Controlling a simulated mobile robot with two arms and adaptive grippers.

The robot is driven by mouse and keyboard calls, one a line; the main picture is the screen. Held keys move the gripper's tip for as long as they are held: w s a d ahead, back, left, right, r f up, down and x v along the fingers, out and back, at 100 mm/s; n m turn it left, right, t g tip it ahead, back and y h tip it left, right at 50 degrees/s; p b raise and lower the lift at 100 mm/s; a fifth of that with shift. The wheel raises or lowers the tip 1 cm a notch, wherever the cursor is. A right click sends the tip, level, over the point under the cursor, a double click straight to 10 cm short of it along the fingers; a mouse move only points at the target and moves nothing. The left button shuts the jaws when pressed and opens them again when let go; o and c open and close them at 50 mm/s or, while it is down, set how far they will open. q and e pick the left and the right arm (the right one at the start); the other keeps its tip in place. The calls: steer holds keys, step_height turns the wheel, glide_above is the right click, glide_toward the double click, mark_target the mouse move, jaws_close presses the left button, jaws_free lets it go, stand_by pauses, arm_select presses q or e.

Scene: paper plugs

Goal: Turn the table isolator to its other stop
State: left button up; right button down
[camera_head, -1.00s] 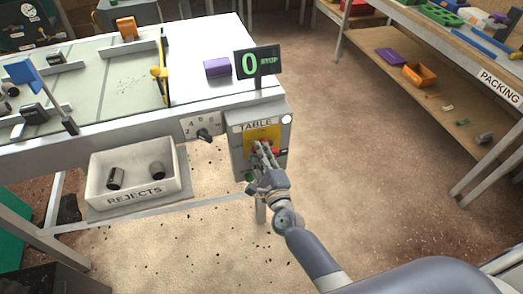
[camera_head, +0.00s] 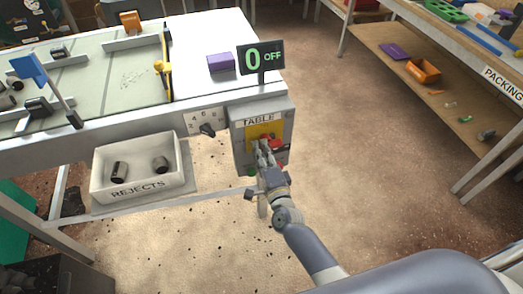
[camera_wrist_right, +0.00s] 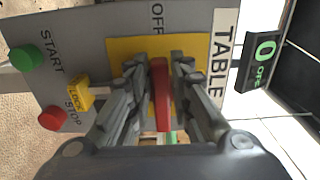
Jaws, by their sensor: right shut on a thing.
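The table isolator is a red handle on a yellow plate (camera_head: 258,131) on the grey TABLE box (camera_head: 240,150) at the table's front right corner. In the right wrist view the red handle (camera_wrist_right: 161,95) lies lengthwise toward the OFF mark, on the yellow plate (camera_wrist_right: 119,53). My right gripper (camera_wrist_right: 162,66) is shut on the handle, one finger on each side. In the head view my right gripper (camera_head: 264,150) partly hides the handle. The display (camera_head: 262,58) above the box reads 0 OFF. My left gripper is not in view.
The wrist view shows a green START button (camera_wrist_right: 26,57), a red STOP button (camera_wrist_right: 53,120) and a yellow LOCK tab (camera_wrist_right: 78,94) beside the handle. A numbered knob (camera_head: 207,127) and the REJECTS bin (camera_head: 140,187) are left of the box. Floor right of the box is clear.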

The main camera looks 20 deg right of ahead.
steer(key=c, duration=1.6)
jaws_free()
steer(key=shift+o, duration=0.2)
steer(key=shift+s, duration=0.1)
steer(key=s, duration=1.2)
steer(key=shift+d, duration=0.2)
steer(key=shift+w, duration=0.1)
steer(key=s+f+n+g+y, duration=0.1)
steer(key=s+f+n+g, duration=0.45)
steer(key=f, duration=0.95)
steer(key=s+f+n+g+y, duration=0.1)
steer(key=s+f+n+g, duration=0.2)
steer(key=s+f+n, duration=0.8)
steer(key=s+d+f+n+g+h, duration=0.1)
steer(key=s+d+f+g, duration=0.3)
steer(key=s+f, duration=0.5)
steer(key=s+d+f+n+g+h, duration=0.1)
steer(key=s+d+f+g, duration=0.3)
steer(key=s+f, duration=0.5)
steer(key=s+n, duration=0.1)
steer(key=s, duration=0.3)
steer(key=shift+d+h, duration=0.3)
steer(key=shift+d, duration=0.1)
